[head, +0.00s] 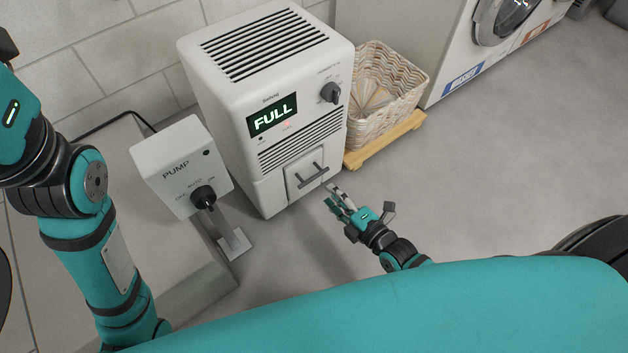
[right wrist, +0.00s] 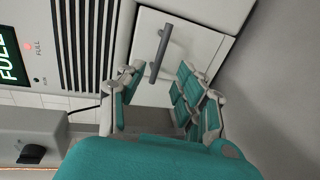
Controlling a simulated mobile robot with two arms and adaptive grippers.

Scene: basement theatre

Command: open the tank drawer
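The tank drawer (head: 298,170) is the small white front panel low on the white dehumidifier (head: 255,70), whose lit display reads FULL. It looks closed, flush with the body. A dark bar handle (head: 313,176) stands out from it. In the right wrist view the handle (right wrist: 161,52) lies just beyond and between the fingers of my right gripper (right wrist: 152,88). That gripper is open and empty, and it also shows in the head view (head: 335,195), just in front of and below the handle. My left arm is at the left; its gripper is out of view.
A pump box (head: 180,165) with a black knob stands on a post left of the dehumidifier, beside a raised ledge. A wicker basket (head: 400,105) on a wooden base (head: 390,140) stands at its right. Grey floor in front is clear.

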